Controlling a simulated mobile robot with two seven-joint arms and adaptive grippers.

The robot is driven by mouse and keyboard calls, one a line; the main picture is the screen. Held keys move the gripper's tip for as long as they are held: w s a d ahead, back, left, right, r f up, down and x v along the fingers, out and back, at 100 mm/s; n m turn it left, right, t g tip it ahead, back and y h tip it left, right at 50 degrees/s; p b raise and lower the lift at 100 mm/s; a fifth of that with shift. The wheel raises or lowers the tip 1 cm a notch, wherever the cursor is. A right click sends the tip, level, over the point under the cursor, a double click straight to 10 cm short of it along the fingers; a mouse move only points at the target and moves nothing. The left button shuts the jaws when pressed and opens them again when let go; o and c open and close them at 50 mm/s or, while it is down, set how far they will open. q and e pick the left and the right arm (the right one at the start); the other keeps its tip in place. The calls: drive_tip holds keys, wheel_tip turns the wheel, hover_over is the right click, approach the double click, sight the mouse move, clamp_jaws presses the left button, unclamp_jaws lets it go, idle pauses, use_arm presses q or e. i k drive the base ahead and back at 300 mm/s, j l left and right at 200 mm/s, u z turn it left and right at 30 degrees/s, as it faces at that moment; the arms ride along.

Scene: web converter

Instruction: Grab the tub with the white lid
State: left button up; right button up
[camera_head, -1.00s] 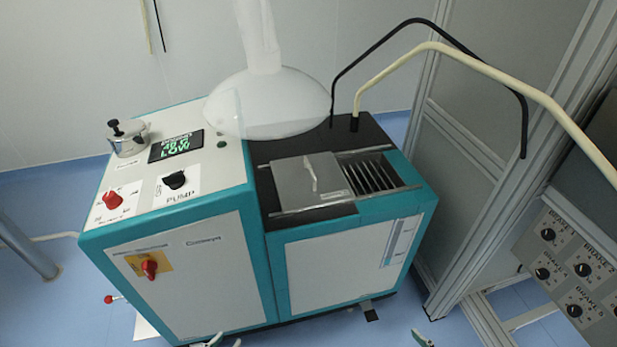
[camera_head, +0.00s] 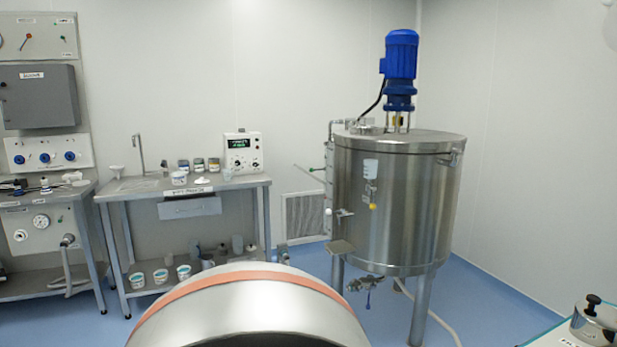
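On the steel bench at left, a small white tub (camera_head: 179,178) stands near the front edge. It may be the tub with the white lid, but it is too small here to be sure of its lid. Several small jars (camera_head: 199,164) stand behind it. On the lower shelf are more white tubs with blue-green tops or contents (camera_head: 160,277). Neither of my grippers is in view.
The steel bench (camera_head: 110,197) also holds a control box (camera_head: 243,155). A curved steel body with an orange band (camera_head: 250,310) fills the near foreground, in front of the bench. A tall steel tank (camera_head: 395,205) with a blue motor (camera_head: 399,70) stands at right. Blue floor shows between.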

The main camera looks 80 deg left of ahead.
sight(177, 179)
drive_tip(key=u, duration=3.4)
drive_tip(key=i+u, duration=0.15)
drive_tip(key=i, duration=3.35)
